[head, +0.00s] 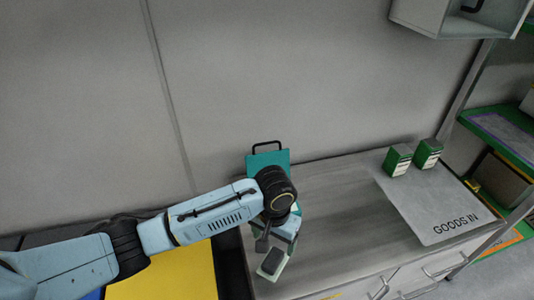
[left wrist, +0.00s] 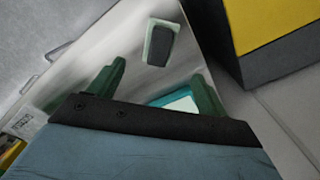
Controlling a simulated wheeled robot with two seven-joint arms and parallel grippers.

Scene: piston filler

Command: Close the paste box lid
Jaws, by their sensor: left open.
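The teal paste box lid (head: 268,160) stands raised near the wall, with a black handle on top. Its lower part is hidden behind my left wrist. In the left wrist view, part of a teal box with a pale inside (left wrist: 180,102) shows between the fingers and is partly covered by my gripper body. My left gripper (head: 284,232) is in front of the lid in the head view, over the left end of the bench. Its two green fingers are apart with nothing between them in the left wrist view (left wrist: 158,74). My right gripper is not in view.
A small pale-green device with a dark top (head: 272,263) lies near the bench's front left. A yellow surface (head: 170,268) lies left. The bench middle is clear.

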